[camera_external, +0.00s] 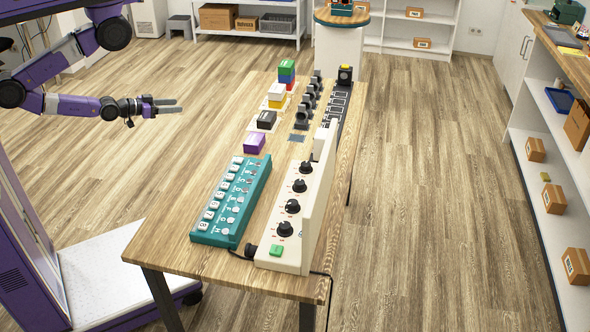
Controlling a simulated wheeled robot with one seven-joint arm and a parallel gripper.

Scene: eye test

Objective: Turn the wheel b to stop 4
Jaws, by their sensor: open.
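A cream panel (263,260) lies along the right side of the wooden table and carries several black wheels in a row. The nearest wheel (284,229) sits beside a green button; further wheels follow behind it, one (292,206), then another (299,186), and the farthest wheel (305,167). Their letters and stop marks are too small to read, so I cannot tell which one is wheel b or where it points. My gripper (180,106) is open and empty, in the air left of the table, apart from the panel and its wheels.
A teal panel (240,203) with white keys lies left of the cream one. Behind are a purple block (254,143), a black block (266,119), stacked coloured blocks (287,72) and a row of black upright parts (303,115). The table's front left (175,235) is bare.

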